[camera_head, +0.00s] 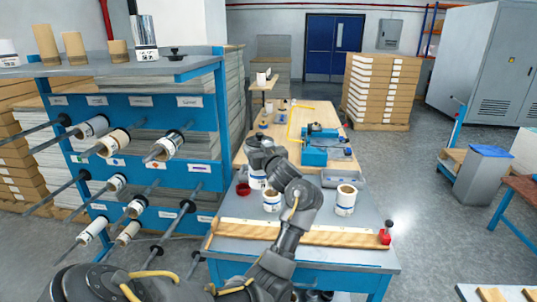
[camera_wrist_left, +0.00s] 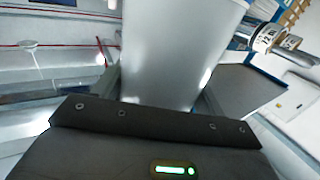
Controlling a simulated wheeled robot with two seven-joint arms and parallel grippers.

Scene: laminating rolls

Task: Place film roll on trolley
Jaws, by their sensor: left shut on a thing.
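My left gripper (camera_head: 259,168) is over the far left part of the trolley, shut on a white film roll (camera_head: 257,181). The roll is partly hidden by my wrist in the head view. In the left wrist view the roll (camera_wrist_left: 178,55) is a large, pale, shiny cylinder between the fingers. I cannot tell whether its base touches the trolley top. The trolley (camera_head: 240,230) is blue with a grey top and a wooden front strip. Two other white rolls with brown cores stand upright on it, one in the middle (camera_head: 271,203) and one at right (camera_head: 346,203). My right gripper is not in view.
A blue rack (camera_head: 150,103) at left holds several rolls on protruding rods. A red-based knob (camera_head: 385,237) is at the trolley's front right corner. Behind the trolley is a wooden bench with a blue machine (camera_head: 316,154). Open floor (camera_head: 420,190) lies to the right.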

